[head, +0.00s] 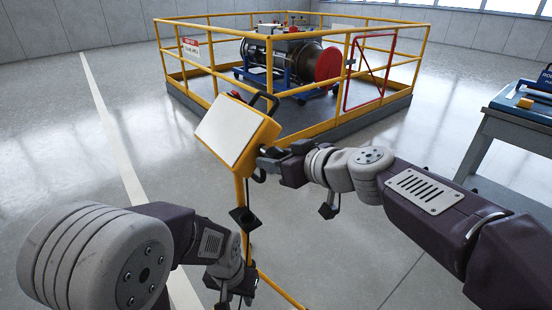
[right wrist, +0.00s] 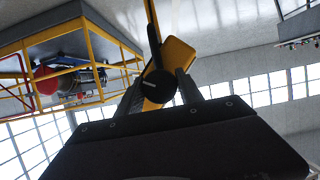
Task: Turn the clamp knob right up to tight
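A yellow clamp box (head: 270,132) with a pale plate (head: 228,128) on its face stands tilted on a thin yellow post. A black loop handle (head: 264,101) sticks up behind it. The round black clamp knob (right wrist: 158,87) with a white mark shows in the right wrist view, but is hidden in the head view. My right gripper (head: 262,164) is at the box's lower right side. Its fingers are apart on either side of the knob (right wrist: 160,84); I cannot tell whether they touch it. My left gripper (head: 234,296) hangs low near the post, its fingertips unclear.
A yellow railing (head: 205,72) surrounds a platform with a large drum machine (head: 290,62) behind the box. A red-framed gate (head: 368,82) is on its right. A workbench (head: 510,120) stands at the right. The floor on the left is clear.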

